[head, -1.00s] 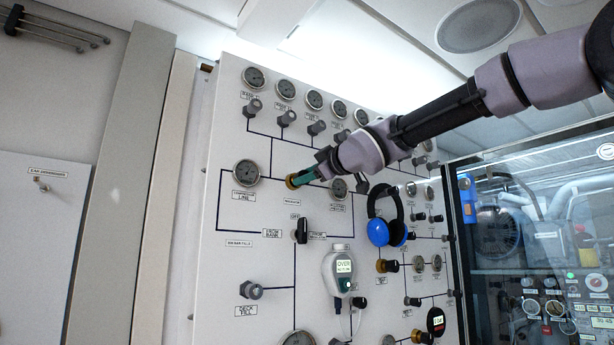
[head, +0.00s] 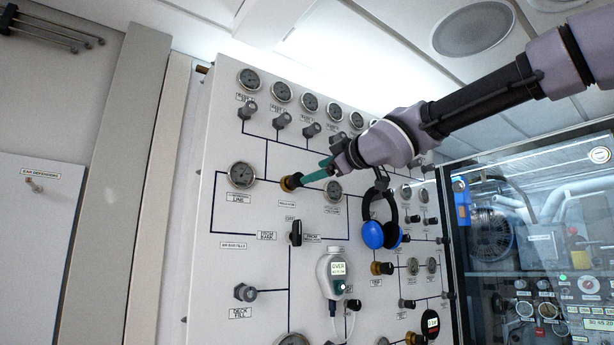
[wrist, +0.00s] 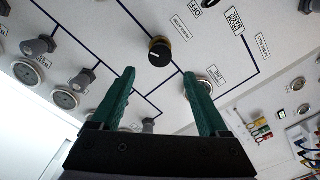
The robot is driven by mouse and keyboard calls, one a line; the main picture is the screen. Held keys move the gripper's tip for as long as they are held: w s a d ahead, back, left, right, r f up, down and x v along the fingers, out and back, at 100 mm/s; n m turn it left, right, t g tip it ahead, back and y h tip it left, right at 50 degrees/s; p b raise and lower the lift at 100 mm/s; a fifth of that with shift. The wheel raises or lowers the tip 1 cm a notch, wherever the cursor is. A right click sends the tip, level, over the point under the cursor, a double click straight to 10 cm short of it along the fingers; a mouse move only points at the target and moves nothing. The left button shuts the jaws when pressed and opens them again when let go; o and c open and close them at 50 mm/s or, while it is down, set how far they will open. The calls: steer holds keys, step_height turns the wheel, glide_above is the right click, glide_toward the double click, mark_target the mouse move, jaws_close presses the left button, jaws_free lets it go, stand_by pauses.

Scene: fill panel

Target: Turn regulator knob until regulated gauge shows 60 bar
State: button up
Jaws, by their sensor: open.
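The regulator knob (head: 290,183) is black with a gold collar and sits on the white panel. It also shows face-on in the wrist view (wrist: 159,52), with a white mark on its cap. My gripper (head: 308,179) has green fingers and is just to the right of the knob in the head view. In the wrist view my gripper (wrist: 159,74) is open and empty, with the knob beyond the fingertips, between their lines and apart from them. The regulated gauge (head: 333,191) is just below my fingers in the head view; its needle is too small to read.
The compressor line gauge (head: 240,175) is left of the knob. Blue ear defenders (head: 374,234) and a white handheld meter (head: 332,275) hang lower on the panel. A black-handled valve (head: 295,233) is below the knob. A row of gauges and valves runs along the top.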

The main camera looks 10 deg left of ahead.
steer(key=v, duration=0.3)
steer(key=shift+s+d, duration=0.25)
stand_by(2.1)
